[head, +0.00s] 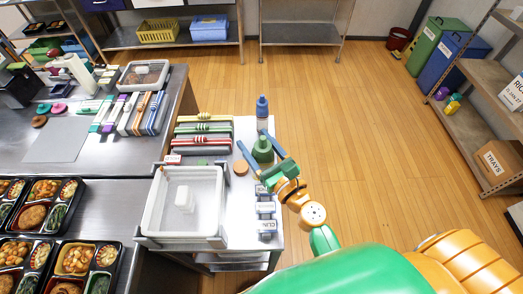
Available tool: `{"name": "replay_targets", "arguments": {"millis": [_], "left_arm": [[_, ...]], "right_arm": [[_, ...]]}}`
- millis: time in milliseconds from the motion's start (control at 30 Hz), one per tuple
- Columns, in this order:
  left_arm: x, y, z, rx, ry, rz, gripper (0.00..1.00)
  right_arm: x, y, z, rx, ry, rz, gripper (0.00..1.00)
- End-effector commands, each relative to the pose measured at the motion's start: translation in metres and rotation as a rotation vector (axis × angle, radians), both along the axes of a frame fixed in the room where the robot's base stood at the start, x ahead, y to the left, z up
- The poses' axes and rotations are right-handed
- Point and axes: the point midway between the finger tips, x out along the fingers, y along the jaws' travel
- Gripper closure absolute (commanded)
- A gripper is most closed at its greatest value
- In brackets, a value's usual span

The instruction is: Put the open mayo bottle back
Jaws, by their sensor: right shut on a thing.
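My right gripper (262,156) reaches over the white cart from the lower right. Its two blue fingers stand either side of a green bottle (263,149) with a narrowing top, and it is shut on it. I cannot read a label, so I cannot tell whether this is the mayo bottle. Whether its base touches the cart top is hidden. A second bottle (262,108) with a blue top stands just behind it at the cart's far right corner. A small round brown piece (240,168) lies left of the gripper. My left gripper is not in view.
A clear-walled bin (155,215) with a white block inside fills the cart's front left. Red, yellow and green-handled items (203,128) lie behind it. Small labelled boxes (265,208) line the right edge. Filled bento trays (71,258) are on the steel counter.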

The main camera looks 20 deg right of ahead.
Motion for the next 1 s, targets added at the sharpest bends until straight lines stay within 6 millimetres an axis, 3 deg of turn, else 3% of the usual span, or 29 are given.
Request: {"name": "replay_targets", "arguments": {"millis": [100,200,300,433,600,900,933,1000], "left_arm": [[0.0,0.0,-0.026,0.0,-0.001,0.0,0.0],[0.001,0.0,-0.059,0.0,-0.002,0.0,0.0],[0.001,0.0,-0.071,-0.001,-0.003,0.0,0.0],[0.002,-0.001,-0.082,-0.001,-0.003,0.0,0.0],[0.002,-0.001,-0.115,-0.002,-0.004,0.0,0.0],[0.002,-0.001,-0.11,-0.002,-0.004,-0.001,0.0],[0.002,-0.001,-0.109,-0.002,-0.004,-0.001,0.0],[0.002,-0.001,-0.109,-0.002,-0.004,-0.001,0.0]], "right_arm": [[0.038,-0.014,-0.027,-0.003,-0.006,-0.001,0.41],[0.055,-0.021,-0.06,-0.002,-0.004,0.001,0.41],[0.068,-0.026,-0.071,0.0,-0.002,0.0,0.41],[0.077,-0.029,-0.08,0.0,-0.002,0.0,0.41],[0.078,-0.029,-0.113,0.001,-0.001,0.001,0.41],[0.077,-0.029,-0.109,0.001,0.0,0.001,0.41],[0.077,-0.029,-0.107,0.0,0.0,0.001,0.22],[0.077,-0.029,-0.107,0.0,0.0,0.001,0.03]]}}
